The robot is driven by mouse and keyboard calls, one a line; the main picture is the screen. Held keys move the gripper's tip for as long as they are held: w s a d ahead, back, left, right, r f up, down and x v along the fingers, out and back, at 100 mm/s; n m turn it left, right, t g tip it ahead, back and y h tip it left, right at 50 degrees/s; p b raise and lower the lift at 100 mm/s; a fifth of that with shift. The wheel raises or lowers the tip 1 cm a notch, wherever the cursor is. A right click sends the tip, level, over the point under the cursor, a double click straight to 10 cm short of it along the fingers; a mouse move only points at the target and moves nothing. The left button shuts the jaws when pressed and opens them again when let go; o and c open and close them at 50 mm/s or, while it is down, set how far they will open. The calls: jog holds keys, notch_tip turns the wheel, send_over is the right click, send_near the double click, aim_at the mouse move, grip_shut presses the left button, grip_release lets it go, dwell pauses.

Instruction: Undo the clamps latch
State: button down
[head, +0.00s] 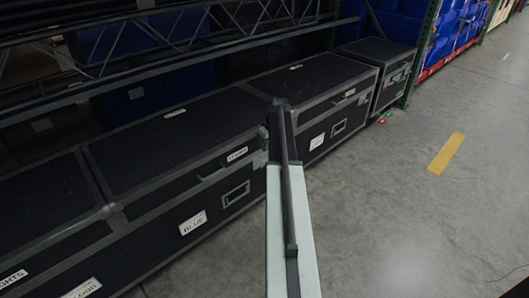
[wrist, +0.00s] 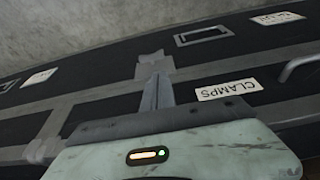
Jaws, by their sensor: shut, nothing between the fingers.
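The black clamps case, with its CLAMPS label (head: 237,154), stands in the row under the rack. The label also shows in the wrist view (wrist: 229,90). My gripper (wrist: 155,90) is shut and empty, its fingers pointing at the case front beside the label, over grey metal trim. A small grey metal piece (wrist: 150,62) shows right at the fingertips; it looks like a latch, but I cannot tell whether it is touched or open. In the head view my arm hides most of the gripper and the case's right front corner.
Neighbouring black cases stand to the right (head: 315,85) and left (head: 40,195). The clamps case has a handle (head: 212,173) and a BLUE label (head: 192,222). A rack beam (head: 180,62) crosses above the lids.

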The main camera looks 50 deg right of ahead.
aim_at(262, 165)
jog(key=b+x, duration=0.6)
jog(key=x, duration=0.1)
jog(key=s+b+x, duration=0.1)
jog(key=b+x, duration=0.2)
jog(key=shift+f, duration=0.45)
jog(key=shift+r, duration=0.15)
